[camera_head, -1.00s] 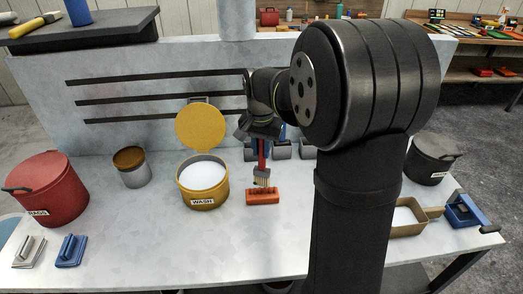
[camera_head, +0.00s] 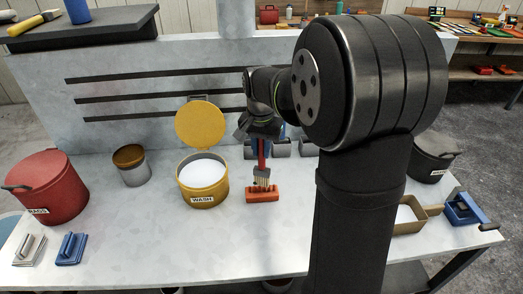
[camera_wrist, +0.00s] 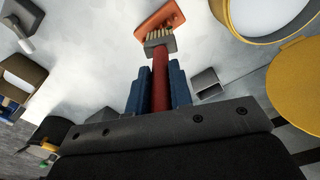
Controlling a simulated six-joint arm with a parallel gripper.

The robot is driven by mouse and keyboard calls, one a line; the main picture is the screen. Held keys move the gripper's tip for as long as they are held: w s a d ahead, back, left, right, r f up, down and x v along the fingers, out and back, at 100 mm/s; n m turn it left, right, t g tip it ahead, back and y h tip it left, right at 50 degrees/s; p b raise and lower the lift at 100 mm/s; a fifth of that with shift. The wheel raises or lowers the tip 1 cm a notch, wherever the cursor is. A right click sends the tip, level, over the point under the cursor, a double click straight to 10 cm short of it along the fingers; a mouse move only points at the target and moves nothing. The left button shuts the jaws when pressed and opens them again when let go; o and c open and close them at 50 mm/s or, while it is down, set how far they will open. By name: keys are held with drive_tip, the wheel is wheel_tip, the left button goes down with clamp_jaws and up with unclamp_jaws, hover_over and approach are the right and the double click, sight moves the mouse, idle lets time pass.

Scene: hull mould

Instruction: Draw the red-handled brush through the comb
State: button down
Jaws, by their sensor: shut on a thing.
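The red-handled brush (camera_head: 262,160) hangs upright, bristles down, with its handle in my gripper (camera_head: 262,146). In the wrist view the red handle (camera_wrist: 160,82) lies between the two blue fingers of my gripper (camera_wrist: 159,88), which are shut on it. The comb is an orange-red block (camera_head: 262,194) on the bench, with a row of pale teeth or bristles at its top. The bristle end of the brush is at the comb; the wrist view shows the pale tips against the orange block (camera_wrist: 150,22). I cannot tell clearly bristles from comb teeth.
A yellow WASH pot (camera_head: 203,187) with its lid open stands just left of the comb. A brown-topped tin (camera_head: 131,170) and a red RAGS bin (camera_head: 50,188) are farther left. A tan tray (camera_head: 408,222) and a blue tool (camera_head: 463,209) lie right.

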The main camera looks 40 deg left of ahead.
drive_tip(key=shift+w+a, duration=0.3)
drive_tip(key=shift+r, duration=3.5)
